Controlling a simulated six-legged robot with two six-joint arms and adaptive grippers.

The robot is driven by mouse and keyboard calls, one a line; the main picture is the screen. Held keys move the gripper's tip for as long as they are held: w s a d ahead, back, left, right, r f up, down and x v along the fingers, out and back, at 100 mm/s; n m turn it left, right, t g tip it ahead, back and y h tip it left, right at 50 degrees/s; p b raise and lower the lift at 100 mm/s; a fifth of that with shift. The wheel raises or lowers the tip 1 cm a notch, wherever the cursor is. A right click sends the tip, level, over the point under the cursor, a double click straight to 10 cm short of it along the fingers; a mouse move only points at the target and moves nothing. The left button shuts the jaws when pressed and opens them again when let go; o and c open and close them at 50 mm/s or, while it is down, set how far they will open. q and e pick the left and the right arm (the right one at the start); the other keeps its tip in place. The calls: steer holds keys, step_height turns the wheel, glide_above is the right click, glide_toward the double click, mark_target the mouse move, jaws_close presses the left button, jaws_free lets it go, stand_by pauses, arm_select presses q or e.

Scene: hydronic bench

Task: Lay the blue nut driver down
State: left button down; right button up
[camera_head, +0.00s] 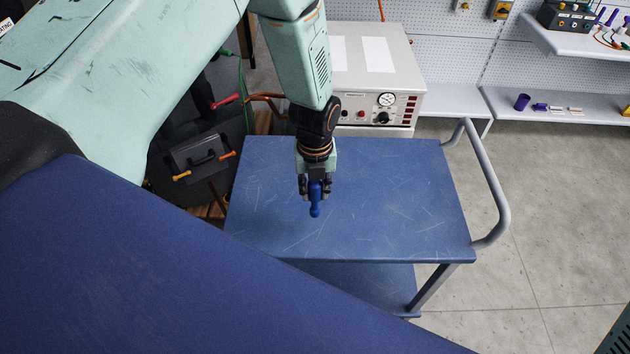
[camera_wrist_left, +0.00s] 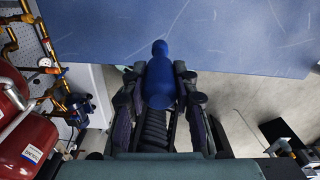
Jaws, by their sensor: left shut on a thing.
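The blue nut driver (camera_head: 315,208) is in my left gripper (camera_head: 315,187), with its rounded blue handle pointing down in the head view. The left gripper is shut on it, over the blue cart top (camera_head: 390,200). In the left wrist view the nut driver (camera_wrist_left: 160,80) sits between the two fingers of the left gripper (camera_wrist_left: 160,88), its rounded end towards the cart top (camera_wrist_left: 240,40). I cannot tell whether the handle touches the surface. The rest of the driver is hidden by the gripper. My right gripper is not in view.
The cart top is otherwise bare, with free room around the gripper. A grey handle rail (camera_head: 490,190) rises at its right. A grey control box (camera_head: 365,70) with a gauge stands behind. Red tanks (camera_wrist_left: 22,135) and pipes show at left in the wrist view.

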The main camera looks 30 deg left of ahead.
mark_target(315, 210)
arm_select(q)
steer(key=shift+w+a+f, duration=0.1)
steer(key=shift+w+f, duration=0.1)
steer(key=shift+f, duration=0.05)
steer(key=shift+s+f+b, duration=0.35)
steer(key=shift+f+b, duration=0.4)
steer(key=shift+b, duration=0.15)
step_height(315, 210, down, 4)
steer(key=b, duration=0.3)
steer(key=shift+w+r, duration=0.15)
steer(key=shift+f+b, duration=0.5)
steer(key=shift+f, duration=0.2)
steer(key=shift+f+b, duration=0.25)
steer(key=shift+b, duration=0.05)
